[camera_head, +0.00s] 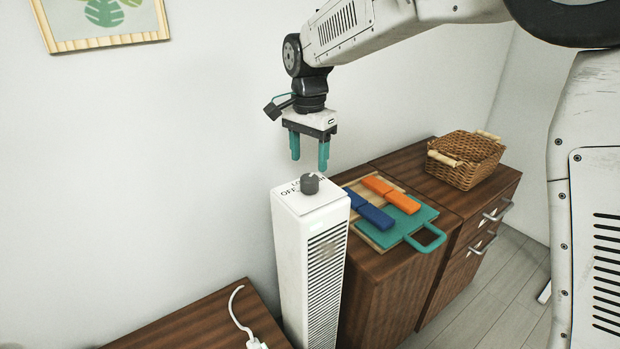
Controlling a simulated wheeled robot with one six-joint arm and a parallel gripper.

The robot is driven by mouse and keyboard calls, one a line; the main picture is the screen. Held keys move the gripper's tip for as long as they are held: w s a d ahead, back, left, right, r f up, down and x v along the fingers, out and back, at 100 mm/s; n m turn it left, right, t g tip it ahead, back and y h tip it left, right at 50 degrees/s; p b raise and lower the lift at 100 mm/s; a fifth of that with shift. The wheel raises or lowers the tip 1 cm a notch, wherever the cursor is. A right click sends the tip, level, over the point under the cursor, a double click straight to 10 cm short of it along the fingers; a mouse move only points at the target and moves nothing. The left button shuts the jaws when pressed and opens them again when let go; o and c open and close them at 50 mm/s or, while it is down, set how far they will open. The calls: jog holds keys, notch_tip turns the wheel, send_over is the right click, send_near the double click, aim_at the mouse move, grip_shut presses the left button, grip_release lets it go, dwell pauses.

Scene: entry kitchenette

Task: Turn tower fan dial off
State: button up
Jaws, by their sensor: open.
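The white tower fan (300,262) stands upright between two wooden cabinets, with dark slats down its front right side. Its dark grey dial (310,184) sits on the white top, with printed lettering around it; "OFF" is readable to the left of the dial. Part of the other lettering is hidden by the dial. My gripper (309,160) points down above the dial, with its two teal fingers apart and nothing between them. The fingertips appear a little above the dial and not touching it.
A white cable (236,308) lies on the lower left wooden surface (190,328). The wall is close behind the fan.

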aim_at(310, 177)
notch_tip(310, 177, down, 6)
jog(key=shift+d+f, duration=0.1)
jog(key=shift+f, duration=0.05)
jog(key=shift+c, duration=0.2)
jog(key=c, duration=0.9)
